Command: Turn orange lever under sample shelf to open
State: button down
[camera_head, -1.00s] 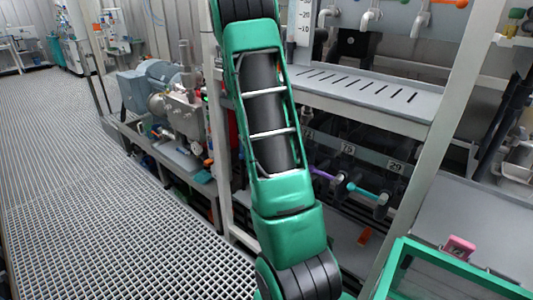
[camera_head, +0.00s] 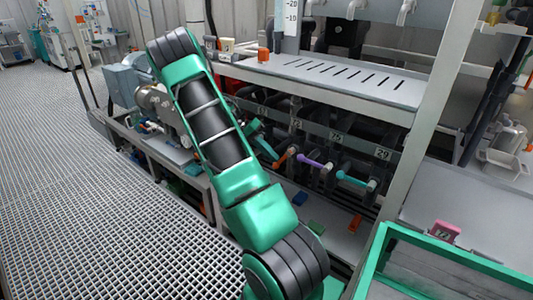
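The orange lever (camera_head: 284,158) is in a row of coloured levers under the slotted sample shelf (camera_head: 385,92). It points down and to the left from its valve, with a purple lever (camera_head: 310,160) to its right and what looks like a green lever (camera_head: 264,146) to its left. My green and black arm crosses the left middle of the view, left of the orange lever, and does not cover it. My gripper is not visible, so its opening and its distance from the lever cannot be told.
A cyan lever (camera_head: 351,179) is farther right. A small orange block (camera_head: 263,54) sits on the shelf's left end. A pump (camera_head: 157,100) stands behind my arm. A frame post (camera_head: 432,110) rises at right, near a green-rimmed container (camera_head: 375,255). The grating floor (camera_head: 80,200) at left is clear.

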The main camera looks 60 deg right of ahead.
jog(key=shift+s+f, duration=0.3)
jog(key=shift+f, duration=0.3)
dwell(0.4)
